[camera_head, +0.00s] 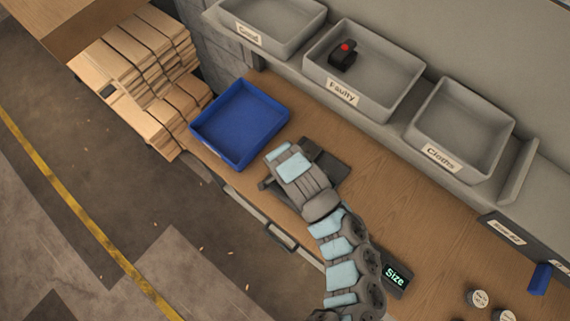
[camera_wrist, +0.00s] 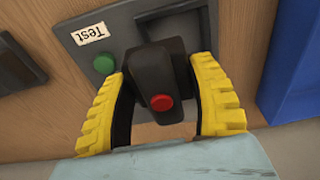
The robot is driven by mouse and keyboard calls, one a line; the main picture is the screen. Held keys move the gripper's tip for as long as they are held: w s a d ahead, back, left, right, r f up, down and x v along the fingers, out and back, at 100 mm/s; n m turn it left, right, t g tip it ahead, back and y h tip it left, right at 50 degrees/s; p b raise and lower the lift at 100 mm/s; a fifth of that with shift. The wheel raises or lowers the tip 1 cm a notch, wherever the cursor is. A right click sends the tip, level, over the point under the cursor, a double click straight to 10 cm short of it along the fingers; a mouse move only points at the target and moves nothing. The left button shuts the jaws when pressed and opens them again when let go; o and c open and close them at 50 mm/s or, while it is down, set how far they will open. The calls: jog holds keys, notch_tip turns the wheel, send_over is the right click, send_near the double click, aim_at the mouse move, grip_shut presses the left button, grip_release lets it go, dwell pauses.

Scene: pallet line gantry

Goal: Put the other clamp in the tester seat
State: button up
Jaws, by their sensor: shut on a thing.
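A dark clamp with a red button (camera_wrist: 158,68) is between the yellow fingers of my gripper (camera_wrist: 156,82), which are shut on it. It is in front of the grey tester (camera_wrist: 122,22), which has a "Test" label and a green light. I cannot tell whether the clamp touches the seat, since it hides part of the tester. In the head view the tester (camera_head: 333,171) is partly covered by my arm, and the fingers and held clamp are hidden. Another dark clamp with a red button (camera_head: 342,56) lies in the grey "Faulty" bin (camera_head: 380,99).
An empty blue tray (camera_head: 226,159) stands left of the tester. Grey "Good" (camera_head: 290,49) and "Cloths" (camera_head: 478,166) bins sit on the shelf behind. A "Size" display (camera_head: 396,279) and small round items (camera_head: 478,298) lie at the right. The bench between is clear.

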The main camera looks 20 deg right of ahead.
jog(key=shift+w+a+f, duration=0.15)
jog(key=shift+w+f, duration=0.5)
jog(key=shift+f, duration=0.25)
jog(key=shift+w+a+f, duration=0.15)
jog(key=shift+w+f, duration=0.45)
jog(key=shift+f, duration=0.25)
jog(key=shift+f+p, duration=0.3)
jog(key=shift+f, duration=0.95)
jog(key=shift+d+f, duration=0.1)
jog(key=shift+f, duration=0.05)
jog(key=o, duration=1.2)
jog(key=shift+s+a+r+b, duration=0.15)
jog(key=shift+a+r, duration=0.15)
jog(key=shift+r, duration=1.75)
jog(key=shift+s+a+r+b, duration=0.1)
jog(key=shift+a+r, duration=0.15)
jog(key=shift+r, duration=1.75)
jog(key=shift+s+a+r+b, duration=0.15)
jog(key=shift+a+r, duration=0.15)
jog(key=shift+r, duration=1.75)
jog(key=shift+w, duration=0.1)
